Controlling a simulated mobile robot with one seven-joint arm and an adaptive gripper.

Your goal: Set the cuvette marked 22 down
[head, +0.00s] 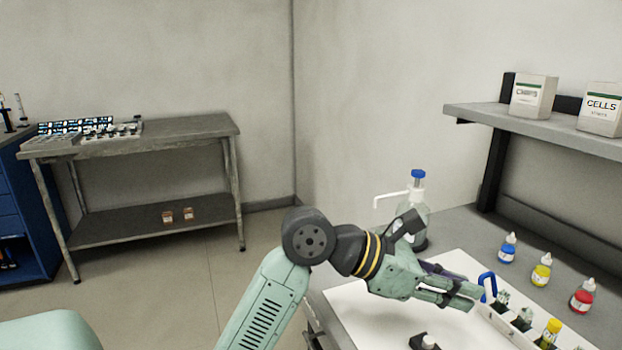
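My gripper (474,295) is over the white work surface (370,312), at the left end of a white rack. Its fingers lie close together, side-on to the camera, and I cannot tell whether they are open or shut, or hold anything. No cuvette with a readable 22 shows. The white rack (512,338) has a blue handle (488,286) and several small items in dark holders, one with a yellow cap (553,328). A small black block with a pale top (427,342) stands at the bottom edge of the picture.
A pump bottle with a blue top (417,190) stands behind my arm. Blue (507,250), yellow (541,272) and red (582,297) dropper bottles stand right of the rack. A wall shelf (540,125) holds two boxes. A metal table (185,127) stands at the far left.

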